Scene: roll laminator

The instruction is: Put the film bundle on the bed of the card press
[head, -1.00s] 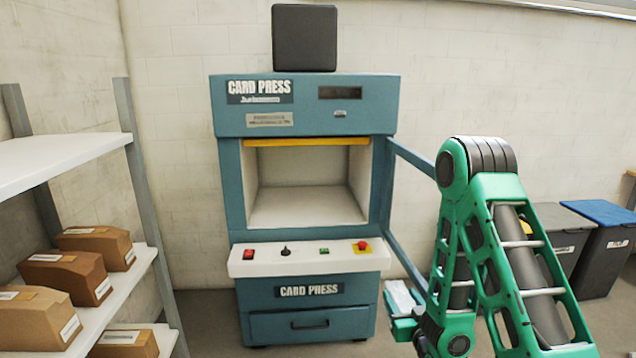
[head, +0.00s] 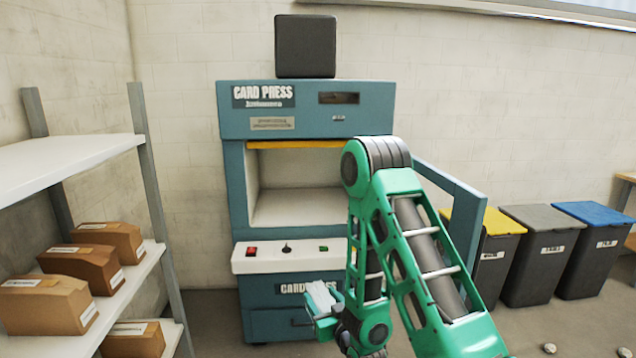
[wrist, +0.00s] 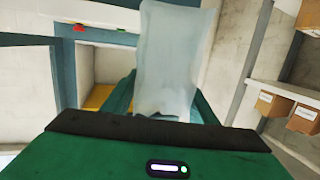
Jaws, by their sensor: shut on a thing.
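The film bundle (head: 319,297) is a pale, whitish-blue packet held at the end of my arm. It shows large and upright in the wrist view (wrist: 172,60). My gripper (head: 326,324) is shut on its lower end, low in front of the card press. The card press (head: 240,215) is a blue-teal cabinet against the wall. Its bed (head: 298,207) is a pale floor inside an open bay, below a yellow bar. The gripper is below bed height and apart from the press as far as I can tell. My arm hides the bay's right side.
A control panel (head: 265,259) with buttons juts out below the bay. A blue frame (head: 462,220) stands out on the press's right side. Shelves with brown boxes (head: 108,238) are at left. Several bins (head: 535,255) stand at right.

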